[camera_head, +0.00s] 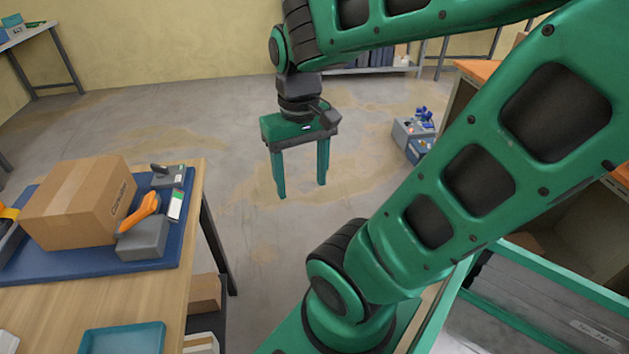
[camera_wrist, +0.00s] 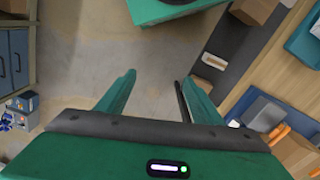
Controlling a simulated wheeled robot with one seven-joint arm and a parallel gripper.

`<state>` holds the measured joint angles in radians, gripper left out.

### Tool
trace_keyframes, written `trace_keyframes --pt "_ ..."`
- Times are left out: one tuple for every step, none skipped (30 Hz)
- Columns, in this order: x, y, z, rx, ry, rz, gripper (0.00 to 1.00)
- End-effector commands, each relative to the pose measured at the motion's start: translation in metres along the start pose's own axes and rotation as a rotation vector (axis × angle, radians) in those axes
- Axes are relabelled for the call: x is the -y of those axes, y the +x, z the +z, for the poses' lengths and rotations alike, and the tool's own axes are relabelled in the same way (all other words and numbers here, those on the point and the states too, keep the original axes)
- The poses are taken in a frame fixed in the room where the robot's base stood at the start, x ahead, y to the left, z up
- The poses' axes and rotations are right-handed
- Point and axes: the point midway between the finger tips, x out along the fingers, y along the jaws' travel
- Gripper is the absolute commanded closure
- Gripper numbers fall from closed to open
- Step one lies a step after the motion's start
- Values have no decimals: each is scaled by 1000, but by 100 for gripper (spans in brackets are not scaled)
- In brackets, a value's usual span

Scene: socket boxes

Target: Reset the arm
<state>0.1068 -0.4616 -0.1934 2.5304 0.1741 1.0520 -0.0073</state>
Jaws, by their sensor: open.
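My gripper (camera_head: 302,182) hangs from my green arm in the middle of the head view, its two green fingers pointing down. The fingers are wide apart with nothing between them. It is over open floor, to the right of the wooden table and apart from it. In the wrist view my gripper (camera_wrist: 157,80) shows both fingers spread, with bare grey floor between them.
A wooden table (camera_head: 160,281) at the left holds a blue mat (camera_head: 80,262), a cardboard box (camera_head: 82,203), an orange-handled scanner (camera_head: 142,212) and a teal tray (camera_head: 122,339). Grey boxes with blue items (camera_head: 414,131) stand on the floor behind. The central floor is clear.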

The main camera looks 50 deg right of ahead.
Motion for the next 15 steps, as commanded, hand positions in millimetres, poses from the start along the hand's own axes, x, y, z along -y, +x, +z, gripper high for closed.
trace_keyframes --pt "-11 2 7 1 45 -4 40" --pt "-16 2 10 1 64 -6 40" --pt "-22 3 14 1 87 -8 40" --pt "-23 4 17 2 100 -9 40" --pt "-26 5 19 3 111 -10 40" --pt "-28 5 21 4 121 -11 40" --pt "-29 6 22 4 126 -12 40" --pt "-30 6 23 4 130 -12 40" --pt "-30 6 23 4 133 -12 40" --pt "-31 6 23 5 134 -12 40" --pt "-31 6 23 5 133 -12 40" --pt "-30 6 23 5 133 -12 40" --pt "-30 6 23 5 132 -12 40" --pt "-30 6 23 5 132 -12 40" --pt "-30 6 23 5 132 -12 40"
